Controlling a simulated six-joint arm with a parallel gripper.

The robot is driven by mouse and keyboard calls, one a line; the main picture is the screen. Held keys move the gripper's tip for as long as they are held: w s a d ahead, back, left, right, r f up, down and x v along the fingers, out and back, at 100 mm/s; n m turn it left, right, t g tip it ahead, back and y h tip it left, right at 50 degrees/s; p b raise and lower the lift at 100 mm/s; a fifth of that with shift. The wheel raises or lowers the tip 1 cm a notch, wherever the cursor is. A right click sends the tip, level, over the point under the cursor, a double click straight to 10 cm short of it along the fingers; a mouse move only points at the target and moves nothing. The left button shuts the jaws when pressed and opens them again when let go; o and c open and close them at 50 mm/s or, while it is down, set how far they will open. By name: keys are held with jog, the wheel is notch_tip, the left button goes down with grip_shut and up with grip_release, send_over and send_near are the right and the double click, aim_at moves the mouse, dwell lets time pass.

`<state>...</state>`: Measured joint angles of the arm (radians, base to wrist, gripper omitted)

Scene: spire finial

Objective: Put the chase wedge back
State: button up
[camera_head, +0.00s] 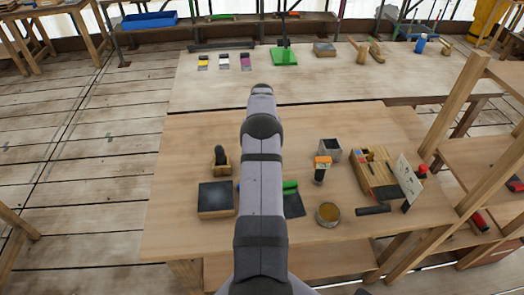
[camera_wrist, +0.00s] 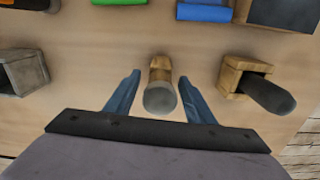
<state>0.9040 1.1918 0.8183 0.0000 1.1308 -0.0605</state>
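A short wooden piece with a rounded grey end (camera_wrist: 160,92) stands between the fingers of my gripper (camera_wrist: 160,98) in the wrist view. The fingers are open with a gap on each side of it. To its right is a wooden block with a dark rounded piece in it (camera_wrist: 255,86), also in the head view (camera_head: 220,160). I cannot tell for sure which of these is the chase wedge. In the head view my arm hides the gripper and the piece between its fingers. A wooden tool rack (camera_head: 375,178) stands at the table's right.
A dark-topped block (camera_head: 216,198), a green-handled tool (camera_head: 290,186), a grey box (camera_head: 329,150), an orange-topped tool (camera_head: 322,168) and a round tin (camera_head: 328,214) surround the arm. A white card (camera_head: 408,180) leans by the rack.

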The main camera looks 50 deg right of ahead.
jog(key=shift+r, duration=0.1)
notch_tip(320, 180, up, 12)
jog(key=b, duration=0.3)
jog(key=shift+r, duration=0.1)
dwell(0.4)
